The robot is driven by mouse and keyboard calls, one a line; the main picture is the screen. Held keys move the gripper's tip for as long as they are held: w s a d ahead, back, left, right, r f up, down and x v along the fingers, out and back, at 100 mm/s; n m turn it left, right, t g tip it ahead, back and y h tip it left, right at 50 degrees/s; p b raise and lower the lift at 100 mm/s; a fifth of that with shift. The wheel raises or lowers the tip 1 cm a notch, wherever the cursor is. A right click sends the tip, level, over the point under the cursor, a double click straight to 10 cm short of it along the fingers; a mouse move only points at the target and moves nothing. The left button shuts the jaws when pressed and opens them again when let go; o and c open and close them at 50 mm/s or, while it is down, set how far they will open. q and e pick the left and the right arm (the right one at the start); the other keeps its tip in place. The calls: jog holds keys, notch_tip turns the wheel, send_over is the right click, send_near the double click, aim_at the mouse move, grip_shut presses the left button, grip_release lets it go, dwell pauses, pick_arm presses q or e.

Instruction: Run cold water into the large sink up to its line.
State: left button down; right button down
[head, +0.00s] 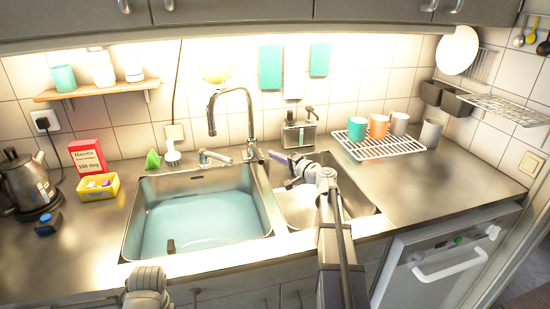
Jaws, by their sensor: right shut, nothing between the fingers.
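The large sink (128,232) is the left steel basin and holds pale blue water (200,222). I cannot make out its fill line. The arched tap (231,91) stands behind the basins, with its spout end over the back of the large sink; I see no clear stream. A metal lever (214,157) lies left of the tap base. My right gripper (277,157) is shut and empty, just right of the tap base, above the back of the small sink (352,207). Part of my left arm shows at the bottom left; its fingers are not clear.
A kettle (24,182), a red box (88,157) and a yellow tray (112,190) stand left of the large sink. A soap dispenser (299,134) is behind my right gripper. A rack (398,146) with cups stands right; the counter before it is clear.

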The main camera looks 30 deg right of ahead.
pick_arm(q)
jog(key=shift+s+d+r, duration=0.2)
jog(key=shift+d+r, duration=0.1)
jog(key=shift+d, duration=0.15)
pick_arm(e)
jog(key=a+v, duration=0.1)
jog(key=v, duration=0.9)
jog(key=shift+s, duration=0.3)
pick_arm(q)
jog(key=shift+r+p, duration=0.1)
jog(key=shift+p, duration=0.2)
pick_arm(e)
jog(key=shift+r, duration=0.15)
